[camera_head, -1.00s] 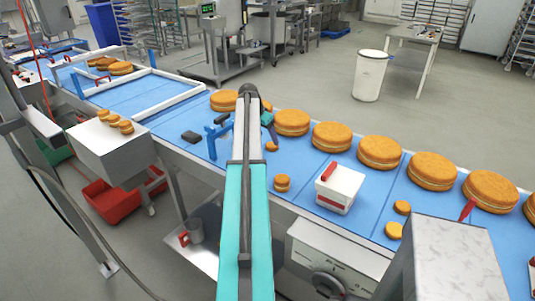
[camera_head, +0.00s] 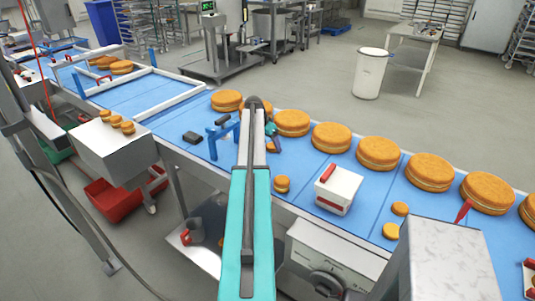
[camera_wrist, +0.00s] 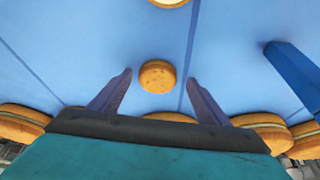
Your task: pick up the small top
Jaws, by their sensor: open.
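The small top (camera_wrist: 157,76) is a small round golden-brown disc lying flat on the blue belt. In the wrist view it lies between the fingertips of my gripper (camera_wrist: 158,79), with a gap on each side. My gripper is open and empty. In the head view the small top (camera_head: 270,148) shows only in part beside my arm, and most of my gripper is hidden behind the arm. Whether the fingertips are down at the top's height is hard to tell.
Large filled rounds (camera_head: 331,137) stand in a row along the belt's far side (camera_head: 230,158). A blue bracket (camera_head: 213,145) is left of my arm. A small round (camera_head: 282,184), a white box with a red handle (camera_head: 338,190) and two small rounds (camera_head: 400,208) lie to the right.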

